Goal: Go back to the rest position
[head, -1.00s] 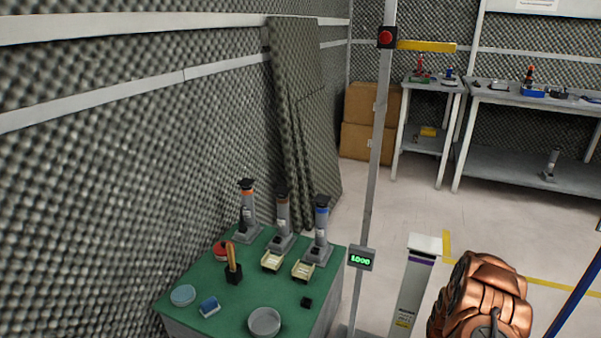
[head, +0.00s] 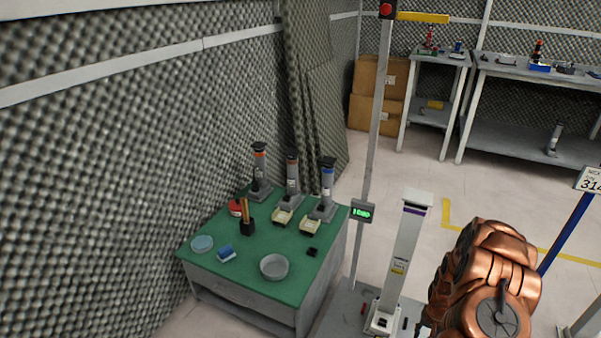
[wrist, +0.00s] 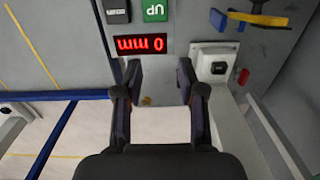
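My gripper (wrist: 159,78) shows in the wrist view with its two dark fingers spread apart. Nothing sits between the fingertips. Beyond them is a grey surface with a red-lit display (wrist: 139,46), a green button marked UP (wrist: 154,10) and a dark button (wrist: 117,11). In the head view my copper-coloured arm is at the lower right, and the gripper itself is hidden or out of frame.
A green-topped table (head: 240,271) holds several upright devices, a round dish (head: 274,267) and small items. A grey post with a green display (head: 362,211) and a white column (head: 406,250) stand beside it. Workbenches (head: 520,120) stand at the back; open floor lies before them.

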